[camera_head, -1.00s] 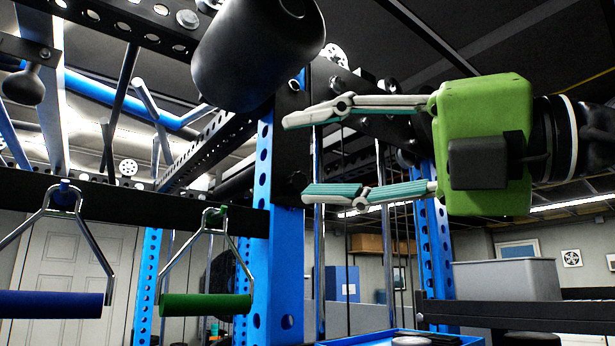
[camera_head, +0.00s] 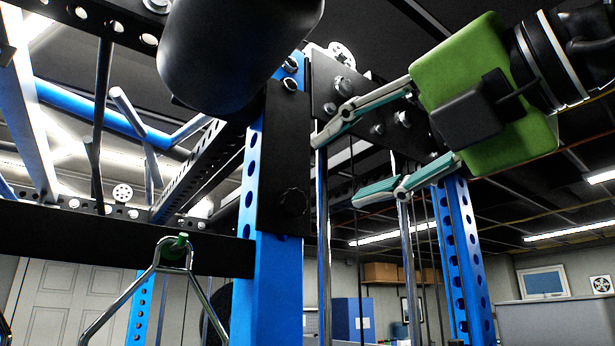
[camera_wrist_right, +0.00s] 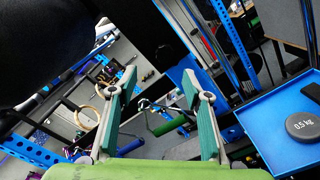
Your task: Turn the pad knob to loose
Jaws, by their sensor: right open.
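A black star-shaped knob (camera_head: 292,202) sits on a black plate on the blue rack upright (camera_head: 268,290) in the head view. A large black roller pad (camera_head: 235,50) is above and left of it; a dark rounded shape, probably this pad, fills the wrist view's top left (camera_wrist_right: 40,40). My right gripper (camera_head: 338,170) is right of the knob, apart from it in the picture, tilted, with its green-padded fingers spread and empty. Its open fingers also show in the wrist view (camera_wrist_right: 160,88). My left gripper is not in view.
A metal handle hanger (camera_head: 165,265) hangs from the black crossbar (camera_head: 120,240) left of the upright. Chrome guide rods (camera_head: 323,250) stand behind the gripper. A blue tray (camera_wrist_right: 285,115) with a 0.5 kg disc (camera_wrist_right: 302,125) is at the wrist view's right.

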